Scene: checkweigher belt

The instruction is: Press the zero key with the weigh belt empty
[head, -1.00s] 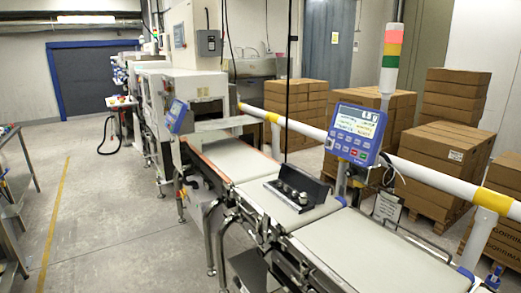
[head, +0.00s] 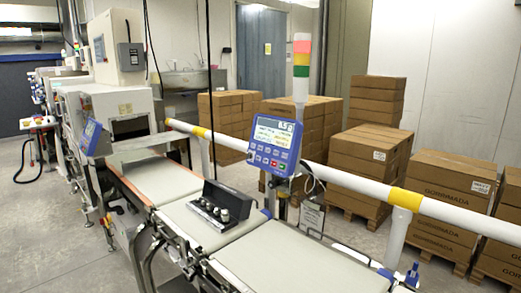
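The blue control panel (head: 274,145) with a lit display and a keypad is mounted on a post beside the belt. Its display (head: 273,131) shows digits too small to read surely, and I cannot tell which key is the zero key. The weigh belt (head: 195,225) is the middle pale belt section. A black holder (head: 221,207) with several small metal weights stands on or over its right part; contact is unclear. Neither of my grippers is in view.
A white rail with yellow bands (head: 350,182) runs behind the belt. A signal tower (head: 301,65) stands behind the panel. Stacked cartons (head: 368,160) fill the back right. The near belt section (head: 300,262) is bare. A second blue panel (head: 93,137) is at the left.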

